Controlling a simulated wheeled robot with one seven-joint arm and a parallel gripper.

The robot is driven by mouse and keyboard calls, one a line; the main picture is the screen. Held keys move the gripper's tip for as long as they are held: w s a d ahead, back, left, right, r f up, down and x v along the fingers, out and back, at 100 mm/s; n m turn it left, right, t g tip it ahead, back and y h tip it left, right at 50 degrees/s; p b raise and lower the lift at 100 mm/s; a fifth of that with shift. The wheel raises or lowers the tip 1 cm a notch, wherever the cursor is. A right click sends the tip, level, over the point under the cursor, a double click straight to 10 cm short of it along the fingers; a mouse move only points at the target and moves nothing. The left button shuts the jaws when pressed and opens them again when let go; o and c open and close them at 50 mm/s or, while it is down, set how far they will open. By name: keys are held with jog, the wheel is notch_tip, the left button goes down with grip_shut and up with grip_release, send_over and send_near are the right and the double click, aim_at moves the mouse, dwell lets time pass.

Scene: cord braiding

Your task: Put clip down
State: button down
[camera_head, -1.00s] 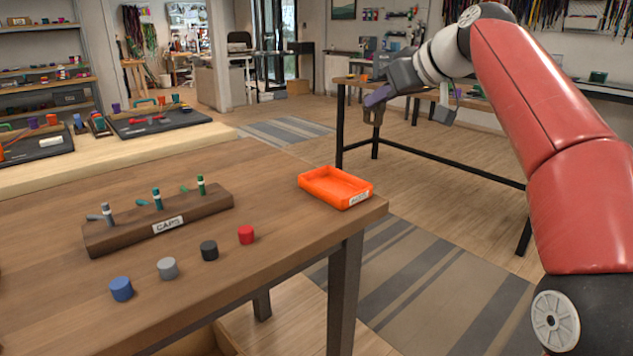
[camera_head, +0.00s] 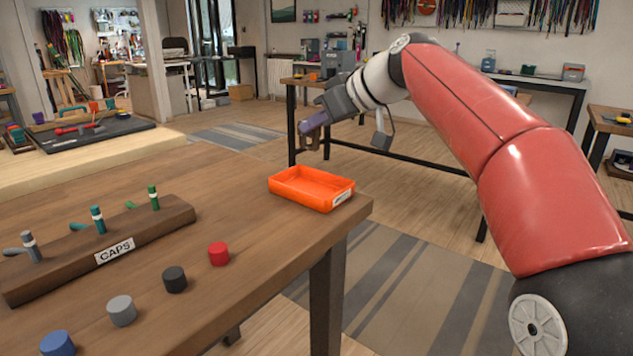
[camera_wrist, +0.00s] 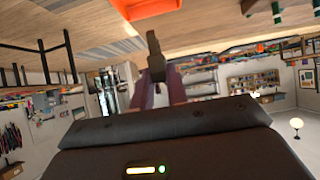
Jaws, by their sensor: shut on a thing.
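My gripper (camera_head: 312,137) is at the end of the raised arm, above and beyond the far side of the orange tray (camera_head: 315,200) in the head view. Its purple fingers are shut on a small dark grey piece, probably the clip (camera_wrist: 155,62), which shows between the fingertips in the wrist view. The clip is in the air, apart from the table. The tray sits upright and looks empty at the table's right corner. Its orange side also shows at the top of the wrist view (camera_wrist: 145,8).
A wooden CAPS rack (camera_head: 150,232) with three pegs stands on the brown table (camera_head: 230,300). Blue, grey, black and red caps (camera_head: 218,254) lie in front of it. A dark-legged table (camera_head: 291,120) stands behind my gripper. Bare tabletop lies left of the tray.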

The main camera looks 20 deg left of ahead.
notch_tip(320, 180, down, 9)
jog(key=shift+r+b, duration=0.1)
jog(key=shift+b, duration=0.85)
jog(key=c, duration=1.4)
grip_release()
jog(key=shift+c, duration=0.2)
jog(key=shift+o, duration=0.3)
jog(key=v, duration=1.2)
jog(key=shift+s, duration=0.1)
jog(key=s+d+f+m+h, duration=0.5)
jog(key=s+d+f, duration=0.6)
jog(key=f, duration=0.3)
jog(key=s+d+f+m+t+h, duration=0.1)
jog(key=s+d+f+m+h, duration=0.4)
jog(key=s+d+f+m, duration=0.3)
jog(key=s+d+f, duration=0.4)
jog(key=s+f, duration=0.1)
jog(key=shift+s+d+f, duration=0.3)
jog(key=shift+f, duration=0.1)
